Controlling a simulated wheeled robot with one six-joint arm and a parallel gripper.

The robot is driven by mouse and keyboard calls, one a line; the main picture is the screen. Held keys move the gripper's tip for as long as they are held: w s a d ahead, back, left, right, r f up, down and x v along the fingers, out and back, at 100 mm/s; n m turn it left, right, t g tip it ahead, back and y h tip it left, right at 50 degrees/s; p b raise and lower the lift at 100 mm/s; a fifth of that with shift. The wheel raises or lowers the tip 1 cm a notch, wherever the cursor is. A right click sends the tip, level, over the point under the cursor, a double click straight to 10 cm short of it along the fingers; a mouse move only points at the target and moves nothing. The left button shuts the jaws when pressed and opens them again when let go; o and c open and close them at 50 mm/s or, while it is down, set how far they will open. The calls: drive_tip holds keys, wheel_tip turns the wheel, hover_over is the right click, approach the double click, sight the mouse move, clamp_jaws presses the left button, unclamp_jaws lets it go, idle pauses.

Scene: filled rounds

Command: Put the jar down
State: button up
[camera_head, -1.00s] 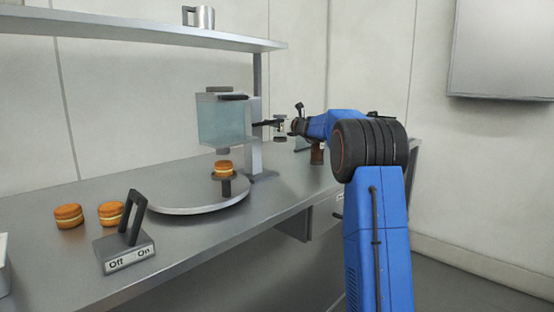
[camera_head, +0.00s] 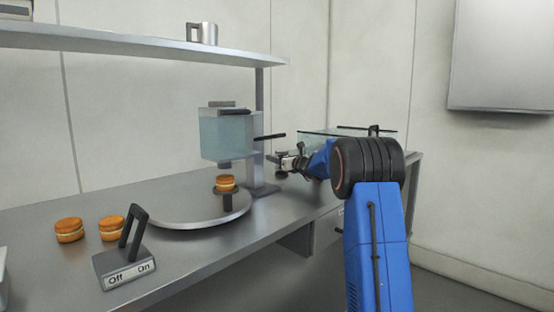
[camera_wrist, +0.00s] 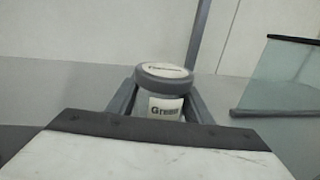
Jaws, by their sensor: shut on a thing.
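The jar (camera_wrist: 164,91) is upright in the wrist view, with a grey rim, a pale lid top and a white label that reads "Green" in part. My gripper (camera_wrist: 163,105) is shut on it, with a dark finger on each side. In the head view my gripper (camera_head: 284,164) is low over the right part of the steel counter (camera_head: 268,217), right of the dispenser post. The jar is small there, and I cannot tell whether its base touches the counter.
A dispenser tank (camera_head: 226,137) stands over a round turntable (camera_head: 190,215) holding a filled round (camera_head: 225,183). An Off/On lever switch (camera_head: 125,262) and two more rounds (camera_head: 69,230) are at left. A glass-topped box (camera_head: 350,140) is behind my arm. A shelf (camera_head: 150,47) runs above.

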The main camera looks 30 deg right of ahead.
drive_tip(key=o, duration=1.2)
drive_tip(key=shift+f, duration=0.15)
drive_tip(key=shift+r, duration=0.2)
drive_tip(key=s, duration=0.4)
drive_tip(key=s+d, duration=0.1)
drive_tip(key=s, duration=0.3)
drive_tip(key=s+d, duration=0.1)
drive_tip(key=s, duration=0.2)
drive_tip(key=shift+s+d, duration=0.1)
drive_tip(key=shift+s, duration=0.3)
